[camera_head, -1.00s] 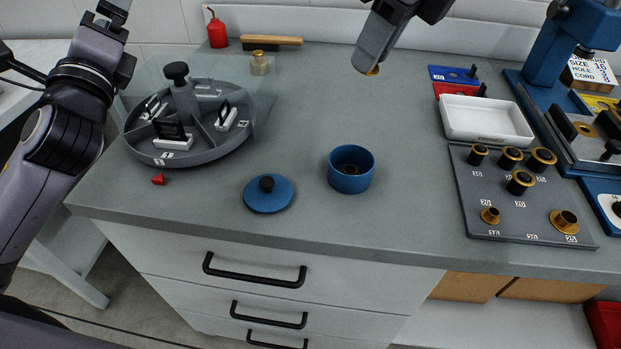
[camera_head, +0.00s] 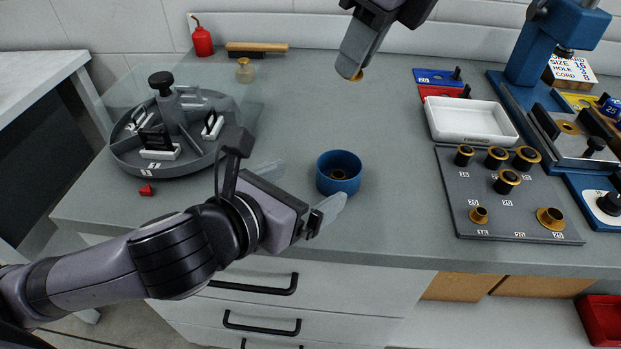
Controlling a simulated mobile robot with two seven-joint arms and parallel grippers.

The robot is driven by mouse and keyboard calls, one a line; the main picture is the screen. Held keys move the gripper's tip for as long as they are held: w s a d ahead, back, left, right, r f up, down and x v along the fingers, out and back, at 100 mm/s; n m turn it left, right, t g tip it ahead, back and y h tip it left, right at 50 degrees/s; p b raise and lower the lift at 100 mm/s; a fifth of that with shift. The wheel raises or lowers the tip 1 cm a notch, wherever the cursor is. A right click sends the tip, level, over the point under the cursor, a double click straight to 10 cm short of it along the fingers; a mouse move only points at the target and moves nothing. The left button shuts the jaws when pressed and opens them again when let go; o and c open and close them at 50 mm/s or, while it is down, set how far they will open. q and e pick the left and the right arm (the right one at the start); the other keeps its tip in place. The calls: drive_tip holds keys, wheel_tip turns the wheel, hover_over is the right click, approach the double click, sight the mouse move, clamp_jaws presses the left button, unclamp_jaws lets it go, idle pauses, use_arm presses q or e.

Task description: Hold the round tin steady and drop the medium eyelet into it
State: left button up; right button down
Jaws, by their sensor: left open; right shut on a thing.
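My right gripper (camera_head: 351,67) is shut above the bench, behind the tin. A small brass edge of the eyelet (camera_head: 357,77) shows at its fingertips; the rest is hidden. The tin's blue lid is hidden behind my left arm.
A grey divided round tray (camera_head: 180,168) stands at left, with a small red piece (camera_head: 147,190) in front. At right are a white tray (camera_head: 470,121), a dark board (camera_head: 480,190) of brass parts and a blue press (camera_head: 530,60). The bench behind the tin is clear.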

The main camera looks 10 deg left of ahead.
sight(349, 163)
use_arm(q)
drive_tip(key=x, duration=1.1)
drive_tip(key=shift+w+d+f, duration=0.15)
drive_tip(key=shift+w+f, duration=0.05)
drive_tip(key=shift+w, duration=0.15)
drive_tip(key=c, duration=1.1)
